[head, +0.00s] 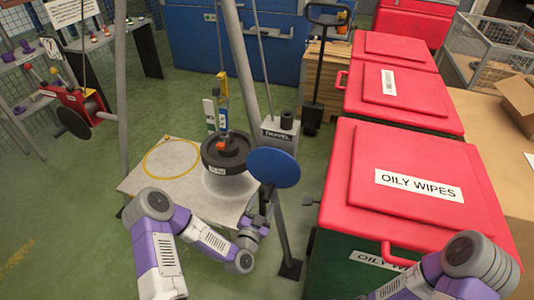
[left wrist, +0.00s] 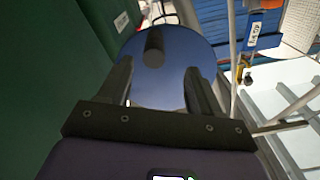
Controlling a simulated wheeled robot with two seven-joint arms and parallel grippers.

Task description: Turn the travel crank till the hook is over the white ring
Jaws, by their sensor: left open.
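The travel crank is a blue disc (head: 273,168) on a post beside a grey box marked TRAVEL (head: 280,135). In the left wrist view its blue face (left wrist: 180,85) carries a dark round knob (left wrist: 154,48). My left gripper (head: 264,203) is open just below the disc in the head view; the knob shows between its fingers (left wrist: 160,80), not gripped. The hook (head: 221,146) is orange, below a yellow and blue block, over a black round weight (head: 226,160). I cannot tell if it bears the weight. A pale ring (head: 228,184) partly shows around the weight. My right gripper is out of view.
A grey-white platform (head: 135,185) carries a yellow ring (head: 172,158) left of the weight. Red-lidded bins (head: 420,215) stand close on the right. A red winch with a dark disc (head: 74,122) is at the left. Grey frame legs (head: 122,100) rise around the platform.

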